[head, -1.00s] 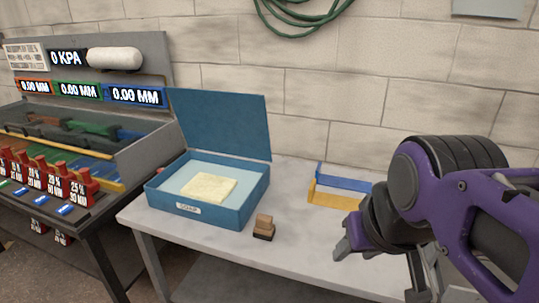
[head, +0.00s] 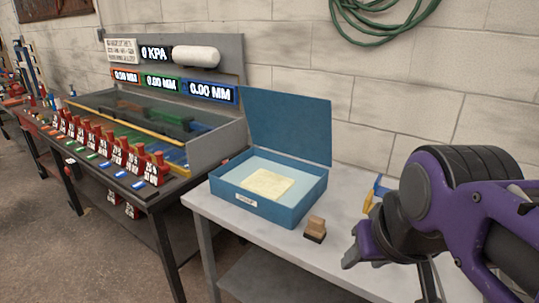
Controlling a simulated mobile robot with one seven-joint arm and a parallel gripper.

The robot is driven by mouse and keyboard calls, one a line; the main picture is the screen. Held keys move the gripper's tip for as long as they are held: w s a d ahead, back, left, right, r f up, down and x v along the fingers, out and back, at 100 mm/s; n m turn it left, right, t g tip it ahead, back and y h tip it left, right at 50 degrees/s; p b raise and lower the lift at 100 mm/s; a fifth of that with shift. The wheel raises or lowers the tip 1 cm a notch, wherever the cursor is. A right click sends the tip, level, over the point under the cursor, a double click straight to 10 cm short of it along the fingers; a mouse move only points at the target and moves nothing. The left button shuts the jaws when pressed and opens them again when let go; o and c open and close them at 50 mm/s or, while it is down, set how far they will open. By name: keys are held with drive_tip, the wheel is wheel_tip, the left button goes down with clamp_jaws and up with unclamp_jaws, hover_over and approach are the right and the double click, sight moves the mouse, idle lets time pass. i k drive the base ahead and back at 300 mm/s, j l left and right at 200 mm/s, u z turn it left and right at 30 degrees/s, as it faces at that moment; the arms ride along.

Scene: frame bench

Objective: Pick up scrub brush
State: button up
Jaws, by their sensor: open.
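The scrub brush (head: 315,229) is a small wooden block with a stepped tan top and a dark base. It sits on the pale bench top (head: 277,240), just in front of the right corner of the blue box. My gripper (head: 390,274) is at the right of the head view, open, with nothing seen between its fingers. It is to the right of the brush and apart from it in the picture. Part of the far finger is hidden behind my wrist.
An open blue box (head: 283,211) with its lid raised holds a pale yellow slab (head: 267,183). A blue and yellow rack (head: 374,192) is partly hidden behind my arm. A machine with number displays (head: 163,88) and red blocks stands at left. A green hose (head: 385,25) hangs on the wall.

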sight(315, 231)
drive_tip(key=i+j+z, duration=0.15)
drive_tip(key=j+z, duration=0.15)
drive_tip(key=i+j+z, duration=0.15)
drive_tip(key=j+z, duration=0.15)
drive_tip(key=i+j+z, duration=0.1)
drive_tip(key=j+z, duration=0.15)
drive_tip(key=j, duration=0.25)
